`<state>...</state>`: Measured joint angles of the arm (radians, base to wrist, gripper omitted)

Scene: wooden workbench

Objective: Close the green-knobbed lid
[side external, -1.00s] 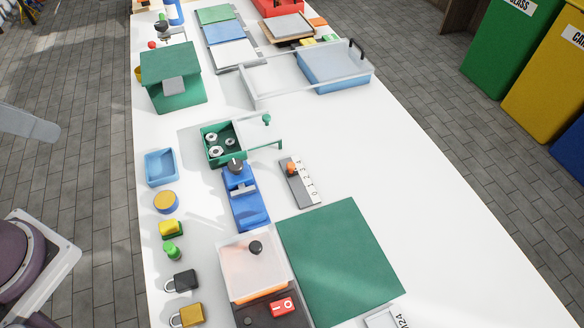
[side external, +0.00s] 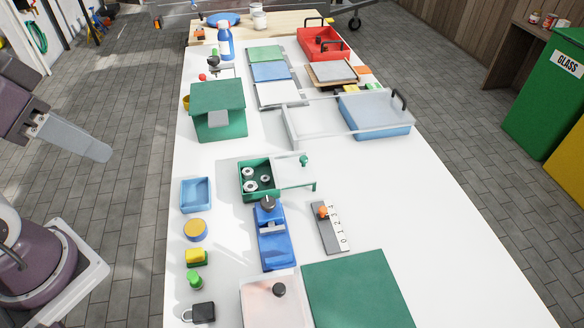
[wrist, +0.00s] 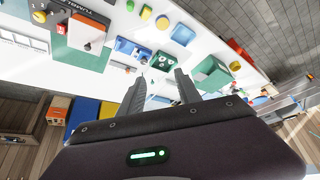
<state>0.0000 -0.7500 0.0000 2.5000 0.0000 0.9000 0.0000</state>
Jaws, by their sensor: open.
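The green box (side external: 246,189) stands on the white bench, with three metal rings showing in its open left part. Its pale see-through lid (side external: 290,174) is slid out to the right, with the green knob (side external: 304,160) upright near its far right corner. The box also shows small in the wrist view (wrist: 174,59). There the fingers of my gripper (wrist: 160,82) are apart, with nothing seen between them. The gripper is some distance from the box and not touching it. The lid is hard to make out there.
A blue device with a black knob (side external: 273,240) stands just in front of the box. A ruled slider block (side external: 332,238) lies front right. A blue tray (side external: 196,195) is to the left, a green house-like box (side external: 220,110) behind. Bench to the right is clear.

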